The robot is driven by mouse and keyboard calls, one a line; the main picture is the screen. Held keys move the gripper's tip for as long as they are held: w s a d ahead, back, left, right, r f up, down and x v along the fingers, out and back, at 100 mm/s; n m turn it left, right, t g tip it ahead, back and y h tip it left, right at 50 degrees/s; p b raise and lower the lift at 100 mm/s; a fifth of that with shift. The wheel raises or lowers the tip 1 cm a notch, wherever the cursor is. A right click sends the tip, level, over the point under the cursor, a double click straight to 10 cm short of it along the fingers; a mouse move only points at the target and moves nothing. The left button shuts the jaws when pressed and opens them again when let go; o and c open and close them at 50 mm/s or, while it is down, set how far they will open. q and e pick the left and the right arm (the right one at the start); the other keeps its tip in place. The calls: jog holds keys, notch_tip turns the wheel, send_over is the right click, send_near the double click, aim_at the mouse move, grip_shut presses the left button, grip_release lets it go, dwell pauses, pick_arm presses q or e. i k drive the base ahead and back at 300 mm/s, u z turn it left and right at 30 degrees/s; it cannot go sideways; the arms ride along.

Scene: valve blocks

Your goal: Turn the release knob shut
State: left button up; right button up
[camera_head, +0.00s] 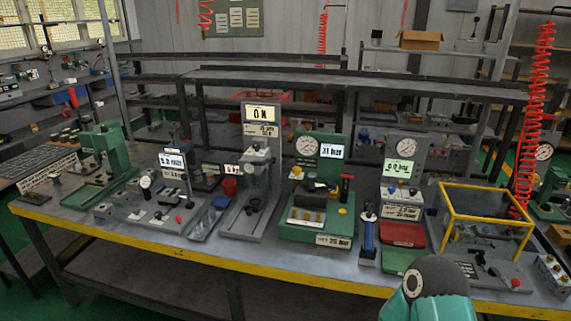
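A green test station (315,228) stands mid-table with a round dial gauge (306,146) and a display (332,151) that seems to read 31 bar. It has a yellow knob (297,171) below the gauge, a red-and-black handle (346,187) on its right, and another small yellow knob (342,211) lower down. None is readably labelled as the release knob, so I cannot tell which it is, nor its turn position. Part of my arm, teal with a dark round cap, shows at the bottom right, in front of the table edge. Neither gripper shows.
The workbench (150,238) has a yellow front edge. Left of the green station stands a tall grey stand (242,222); right are a blue-handled tool (368,236), a red tray (403,235), a green tray (403,260) and a yellow frame (484,190). A red coiled hose hangs at right.

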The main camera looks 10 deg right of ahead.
aim_at(296, 170)
jog(key=i, duration=0.85)
jog(key=z, duration=0.05)
